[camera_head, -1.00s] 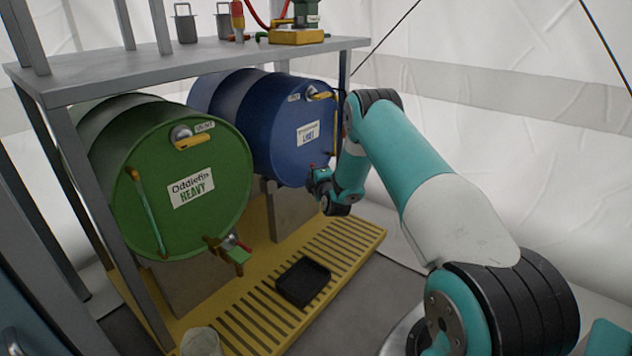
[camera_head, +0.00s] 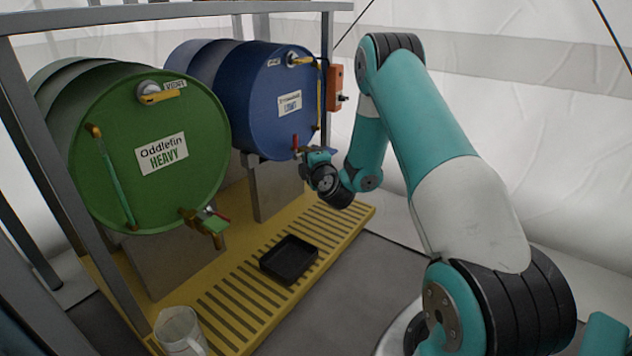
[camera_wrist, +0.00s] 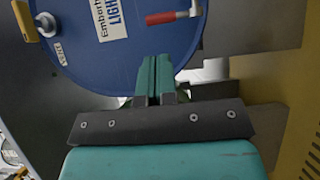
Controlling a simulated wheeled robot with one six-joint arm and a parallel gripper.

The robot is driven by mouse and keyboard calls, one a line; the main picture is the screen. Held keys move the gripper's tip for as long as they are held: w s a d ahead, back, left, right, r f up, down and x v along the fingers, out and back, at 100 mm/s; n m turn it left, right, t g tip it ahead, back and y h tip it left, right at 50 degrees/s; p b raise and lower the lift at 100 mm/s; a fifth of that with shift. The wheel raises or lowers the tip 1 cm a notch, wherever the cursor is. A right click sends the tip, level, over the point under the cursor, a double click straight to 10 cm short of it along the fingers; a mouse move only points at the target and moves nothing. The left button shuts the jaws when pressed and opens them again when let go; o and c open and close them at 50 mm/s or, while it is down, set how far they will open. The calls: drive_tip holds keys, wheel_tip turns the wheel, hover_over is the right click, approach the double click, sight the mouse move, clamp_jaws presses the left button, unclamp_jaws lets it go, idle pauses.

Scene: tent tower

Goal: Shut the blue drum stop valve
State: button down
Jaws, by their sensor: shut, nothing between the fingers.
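The blue drum (camera_head: 262,118) lies on its side in the rack, labelled LIGHT. It fills the top of the wrist view (camera_wrist: 85,60). Its stop valve has a red lever (camera_head: 295,141), which stands upright low on the drum's face. In the wrist view, which is rolled, the red lever (camera_wrist: 162,18) lies sideways near the drum's edge. My gripper (camera_head: 309,153) is just right of and below the lever. Its teal fingers (camera_wrist: 153,62) are together and empty, pointing at the drum's face. A gap to the lever shows in the wrist view; exact depth is unclear.
A black tray (camera_head: 289,260) sits on the yellow slatted platform (camera_head: 345,215). A clear jug (camera_head: 180,330) stands in front. An orange box (camera_head: 335,90) is right of the blue drum.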

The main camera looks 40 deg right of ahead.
drive_tip(key=b+v, duration=0.4)
drive_tip(key=b, duration=0.2)
drive_tip(key=shift+s+a, duration=0.1)
drive_tip(key=shift+s, duration=0.15)
